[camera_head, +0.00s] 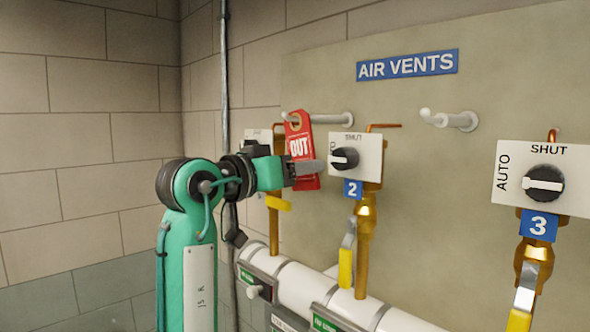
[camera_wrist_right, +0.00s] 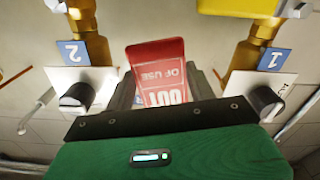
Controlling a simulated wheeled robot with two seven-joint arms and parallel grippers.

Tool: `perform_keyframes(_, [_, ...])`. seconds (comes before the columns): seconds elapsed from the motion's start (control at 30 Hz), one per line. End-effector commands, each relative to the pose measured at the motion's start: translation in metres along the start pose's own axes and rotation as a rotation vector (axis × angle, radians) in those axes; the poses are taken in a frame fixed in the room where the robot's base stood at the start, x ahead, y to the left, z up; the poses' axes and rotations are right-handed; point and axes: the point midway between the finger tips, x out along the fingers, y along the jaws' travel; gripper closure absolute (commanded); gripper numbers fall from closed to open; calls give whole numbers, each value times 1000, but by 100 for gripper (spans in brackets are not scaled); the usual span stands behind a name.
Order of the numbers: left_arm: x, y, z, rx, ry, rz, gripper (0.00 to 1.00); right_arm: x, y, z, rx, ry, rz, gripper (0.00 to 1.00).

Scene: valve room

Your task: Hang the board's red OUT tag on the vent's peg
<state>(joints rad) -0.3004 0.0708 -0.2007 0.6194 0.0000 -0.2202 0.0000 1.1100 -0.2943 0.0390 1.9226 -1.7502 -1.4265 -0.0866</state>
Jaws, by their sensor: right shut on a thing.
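The red OUT tag (camera_head: 301,149) hangs upright in my right gripper (camera_head: 306,170), which is shut on its lower part. The tag also shows between the fingers in the wrist view (camera_wrist_right: 160,72). Its holed top overlaps the free end of the white peg (camera_head: 325,119) up and left of vent 2's panel (camera_head: 368,160). I cannot tell whether the peg goes through the hole or passes behind it. A second white peg (camera_head: 452,119), up and left of vent 3's panel, is bare. My left gripper is not in view.
The AIR VENTS sign (camera_head: 407,65) is above. Vent 2's black knob (camera_head: 344,159) is close to the right of the gripper. Vent 3's panel (camera_head: 515,180) is further right. White pipe (camera_head: 310,288) and brass valves lie below.

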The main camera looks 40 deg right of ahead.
Motion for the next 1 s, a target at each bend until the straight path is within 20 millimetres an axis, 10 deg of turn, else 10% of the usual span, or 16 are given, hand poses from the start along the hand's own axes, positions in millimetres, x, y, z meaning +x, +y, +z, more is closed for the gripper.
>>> perform_keyframes(0.1, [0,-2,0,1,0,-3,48,0,0,0,0,0,0,66])
perform_keyframes(0.13, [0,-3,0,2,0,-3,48,0,0,0,0,0,0,41])
perform_keyframes(0.27, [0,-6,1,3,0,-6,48,0,0,0,0,0,0,19])
perform_keyframes(1.0, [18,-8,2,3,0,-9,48,-24,-1,4,2,0,-2,19])
